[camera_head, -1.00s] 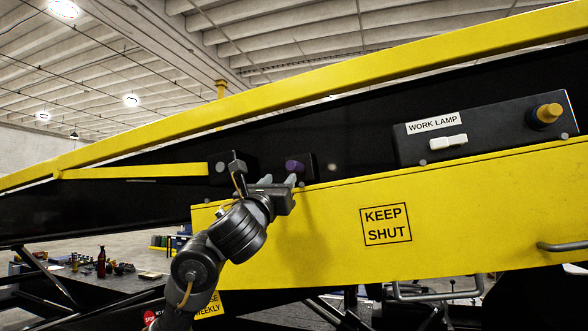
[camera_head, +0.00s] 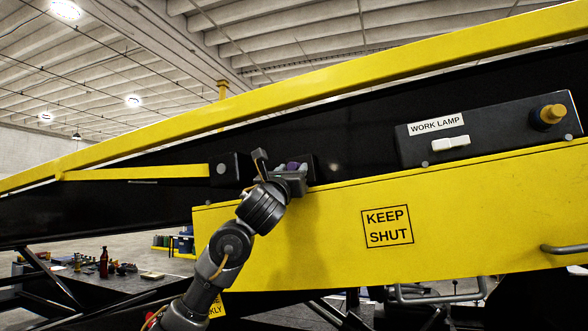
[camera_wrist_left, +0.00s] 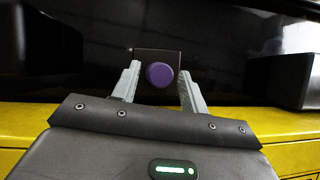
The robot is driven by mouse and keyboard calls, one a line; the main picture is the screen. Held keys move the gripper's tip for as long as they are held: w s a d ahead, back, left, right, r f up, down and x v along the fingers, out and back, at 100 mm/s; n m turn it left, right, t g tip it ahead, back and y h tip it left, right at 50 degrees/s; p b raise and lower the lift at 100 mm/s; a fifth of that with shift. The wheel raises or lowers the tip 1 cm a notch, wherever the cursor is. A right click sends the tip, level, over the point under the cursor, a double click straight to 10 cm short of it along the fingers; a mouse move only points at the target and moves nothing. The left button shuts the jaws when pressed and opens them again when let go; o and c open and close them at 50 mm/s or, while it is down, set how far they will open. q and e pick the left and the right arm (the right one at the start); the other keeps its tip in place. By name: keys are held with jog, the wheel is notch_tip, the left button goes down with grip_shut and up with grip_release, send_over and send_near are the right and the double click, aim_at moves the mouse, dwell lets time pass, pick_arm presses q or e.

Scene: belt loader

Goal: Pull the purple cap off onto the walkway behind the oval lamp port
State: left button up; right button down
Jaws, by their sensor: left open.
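The purple cap (camera_wrist_left: 159,75) sits on a dark block on the black side of the loader. In the left wrist view it shows whole, between and beyond the two pale fingers. In the head view the purple cap (camera_head: 293,167) is partly hidden by the gripper. My left gripper (camera_head: 295,172) is open at the cap, and in the left wrist view the open left gripper (camera_wrist_left: 158,84) has a gap on either side of the cap. I cannot tell how deep the cap is between the fingers. My right gripper is not in view. I cannot make out the oval lamp port.
A yellow panel marked KEEP SHUT (camera_head: 387,227) lies below the cap. A yellow bar (camera_head: 135,173) runs left of the cap.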

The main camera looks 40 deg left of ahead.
pick_arm(q)
jog(key=shift+c, duration=0.4)
grip_shut()
jog(key=shift+s, duration=0.1)
jog(key=shift+f, duration=0.1)
jog(key=shift+s+d, duration=0.15)
jog(key=shift+s, duration=0.35)
jog(key=shift+s, duration=0.1)
jog(key=shift+s+d, duration=0.25)
jog(key=shift+s, duration=0.45)
jog(key=shift+s+d, duration=0.25)
jog(key=shift+s, duration=0.4)
